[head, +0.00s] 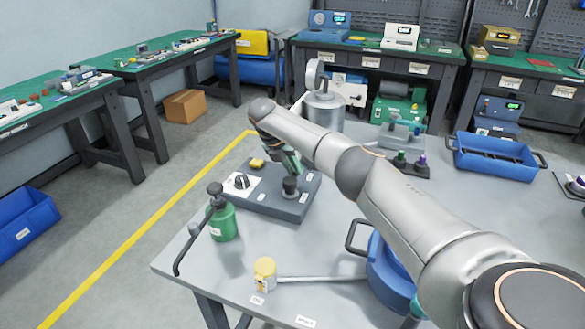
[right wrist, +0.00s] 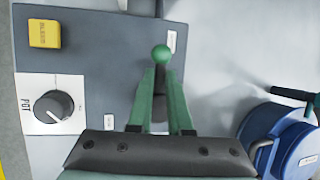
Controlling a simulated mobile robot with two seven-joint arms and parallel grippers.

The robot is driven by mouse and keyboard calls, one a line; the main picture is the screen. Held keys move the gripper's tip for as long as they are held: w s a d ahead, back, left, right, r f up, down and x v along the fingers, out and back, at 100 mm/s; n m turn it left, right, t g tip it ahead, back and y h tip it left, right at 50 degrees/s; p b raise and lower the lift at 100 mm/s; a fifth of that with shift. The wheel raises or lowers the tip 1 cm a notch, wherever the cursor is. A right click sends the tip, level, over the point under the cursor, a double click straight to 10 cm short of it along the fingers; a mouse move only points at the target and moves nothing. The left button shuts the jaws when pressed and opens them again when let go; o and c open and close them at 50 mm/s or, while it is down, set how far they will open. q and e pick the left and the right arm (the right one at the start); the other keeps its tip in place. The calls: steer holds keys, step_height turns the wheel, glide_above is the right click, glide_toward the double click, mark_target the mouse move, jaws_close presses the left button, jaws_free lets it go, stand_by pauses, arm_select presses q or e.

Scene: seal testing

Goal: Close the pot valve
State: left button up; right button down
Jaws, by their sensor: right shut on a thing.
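A dark grey valve box (head: 262,201) lies on the grey table in the head view. In the right wrist view, its panel (right wrist: 95,65) carries a black round knob (right wrist: 53,106) on a white plate that seems to read "POT", and a yellow block (right wrist: 44,33). A lever with a green ball end (right wrist: 162,53) stands at the panel's right. My right gripper (right wrist: 161,78) is over the lever, its green fingers closed in on both sides of the dark stem. The lever's base is partly hidden. In the head view, my right gripper (head: 290,165) is above a dark post on the box.
A green pump bottle (head: 223,222) and a yellow-capped jar (head: 265,270) stand near the box. A blue round vessel (head: 385,270) with a black handle is partly under my right arm. A blue tray (head: 494,160) lies at the right. The table's left edge is close.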

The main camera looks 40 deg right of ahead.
steer(key=c, duration=0.8)
jaws_free()
steer(key=shift+c, duration=0.2)
steer(key=v, duration=1.2)
steer(key=shift+r, duration=0.25)
steer(key=shift+a, duration=0.1)
